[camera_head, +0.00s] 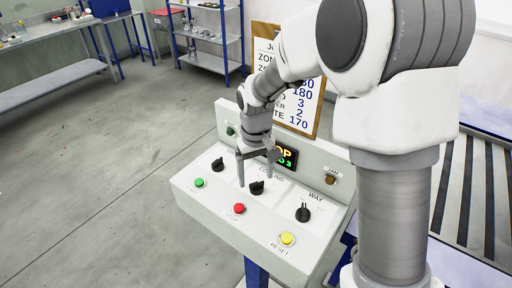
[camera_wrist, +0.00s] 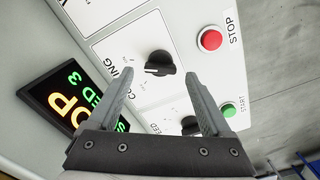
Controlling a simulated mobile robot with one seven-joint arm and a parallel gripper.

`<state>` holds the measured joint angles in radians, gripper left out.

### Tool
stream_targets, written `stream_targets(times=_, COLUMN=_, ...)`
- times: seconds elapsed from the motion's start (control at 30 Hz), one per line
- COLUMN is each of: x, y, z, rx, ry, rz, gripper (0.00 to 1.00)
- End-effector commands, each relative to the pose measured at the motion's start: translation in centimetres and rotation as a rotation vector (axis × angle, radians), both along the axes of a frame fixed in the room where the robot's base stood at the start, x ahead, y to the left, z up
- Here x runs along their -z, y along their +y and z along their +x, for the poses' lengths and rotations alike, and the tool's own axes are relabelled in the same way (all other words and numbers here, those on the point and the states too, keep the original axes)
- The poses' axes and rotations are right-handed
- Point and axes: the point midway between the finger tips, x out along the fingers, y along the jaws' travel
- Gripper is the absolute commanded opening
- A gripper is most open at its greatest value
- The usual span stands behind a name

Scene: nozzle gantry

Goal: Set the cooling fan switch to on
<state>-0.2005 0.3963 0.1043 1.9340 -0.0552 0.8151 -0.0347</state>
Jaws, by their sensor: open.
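The cooling fan switch is a black rotary knob with a pale pointer mark on the sloped control panel. In the wrist view the knob (camera_wrist: 160,63) sits just beyond and between my fingertips, under the printed word COOLING, its mark toward the left of the picture. In the head view it is the middle knob (camera_head: 257,188). My gripper (camera_head: 256,171) is above the panel, fingers pointing down around the knob's area. In the wrist view my gripper (camera_wrist: 161,75) is open with nothing between its fingers. I cannot tell whether a finger touches the panel.
Other knobs stand left (camera_head: 217,164) and right (camera_head: 303,212). Below are a green START button (camera_head: 199,183), a red STOP button (camera_head: 239,208) and a yellow RESET button (camera_head: 287,239). A lit display (camera_head: 287,157) and a notice board (camera_head: 305,105) stand behind. Open floor lies left.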

Motion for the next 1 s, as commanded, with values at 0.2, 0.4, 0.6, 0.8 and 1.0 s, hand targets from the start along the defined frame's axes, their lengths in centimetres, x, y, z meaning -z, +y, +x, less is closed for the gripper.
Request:
stream_targets(times=0.2, x=-5.1, y=0.0, z=0.1, rx=0.0, ry=-0.009, rz=0.002, gripper=0.83)
stream_targets(times=0.4, x=-10.1, y=0.0, z=0.1, rx=0.001, ry=-0.008, rz=0.002, gripper=0.83)
stream_targets(times=0.6, x=-13.9, y=0.0, z=0.1, rx=0.001, ry=-0.005, rz=0.002, gripper=0.83)
stream_targets(times=0.8, x=-15.8, y=0.0, z=0.1, rx=0.001, ry=-0.003, rz=0.001, gripper=0.83)
stream_targets(times=1.0, x=-16.1, y=0.0, z=0.0, rx=0.001, ry=-0.002, rz=0.001, gripper=0.83)
